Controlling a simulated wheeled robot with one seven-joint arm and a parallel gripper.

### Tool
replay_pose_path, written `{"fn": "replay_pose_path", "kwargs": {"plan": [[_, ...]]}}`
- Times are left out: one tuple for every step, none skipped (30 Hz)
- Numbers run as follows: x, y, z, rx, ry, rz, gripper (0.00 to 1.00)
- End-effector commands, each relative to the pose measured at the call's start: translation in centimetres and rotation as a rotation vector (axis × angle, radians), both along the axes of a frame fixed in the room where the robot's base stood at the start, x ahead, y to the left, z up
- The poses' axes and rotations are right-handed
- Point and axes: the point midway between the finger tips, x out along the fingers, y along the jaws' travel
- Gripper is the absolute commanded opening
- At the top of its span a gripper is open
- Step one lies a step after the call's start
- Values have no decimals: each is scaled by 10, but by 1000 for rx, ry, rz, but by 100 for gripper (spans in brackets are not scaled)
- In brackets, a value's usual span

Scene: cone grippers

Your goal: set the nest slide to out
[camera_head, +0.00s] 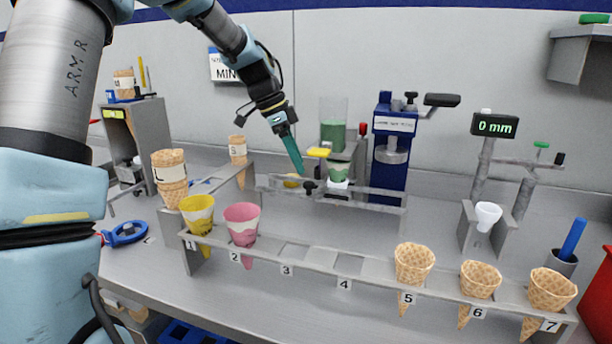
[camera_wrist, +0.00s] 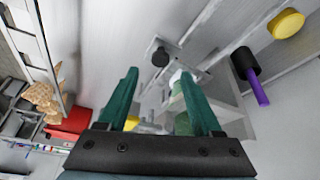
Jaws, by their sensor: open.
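The nest slide appears to be the low grey rail assembly (camera_head: 365,193) in front of the blue press, with a small black knob (camera_head: 309,187) and a pale cup-shaped nest with green in it (camera_head: 338,173). My gripper (camera_head: 301,171) points down just left of and above the black knob, apart from it. In the wrist view the black knob (camera_wrist: 160,57) shows ahead, between and beyond the two teal fingertips (camera_wrist: 160,76). The fingers are spread with nothing between them. The right finger partly hides the pale green nest area. I cannot tell how far the slide is drawn.
The blue press (camera_head: 391,150) stands behind the rail, and a green-filled hopper (camera_head: 333,125) beside it. A front rack (camera_head: 330,262) holds yellow and pink cones and several wafer cones. In the wrist view a purple handle (camera_wrist: 257,88) and yellow knob (camera_wrist: 287,23) lie right.

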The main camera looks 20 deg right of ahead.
Motion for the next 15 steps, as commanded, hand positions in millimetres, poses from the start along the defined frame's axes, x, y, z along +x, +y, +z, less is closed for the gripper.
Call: {"fn": "replay_pose_path", "kwargs": {"plan": [[-3,-4,-9,2,5,-3,66],[-3,-6,-13,1,4,-3,66],[-4,-8,-20,2,3,-2,66],[-5,-10,-24,3,4,-2,66],[-6,-11,-29,3,4,-2,66],[-6,-14,-34,2,2,-1,66],[-6,-15,-37,2,2,-1,66],[-6,-16,-40,2,2,-1,66],[-6,-17,-44,1,1,1,66],[-7,-18,-46,1,1,1,66],[-7,-18,-48,1,1,1,66],[-7,-19,-50,1,0,1,66],[-7,-20,-51,1,-1,1,66],[-7,-20,-51,1,-1,1,66],[-7,-20,-52,1,-1,1,66]]}}
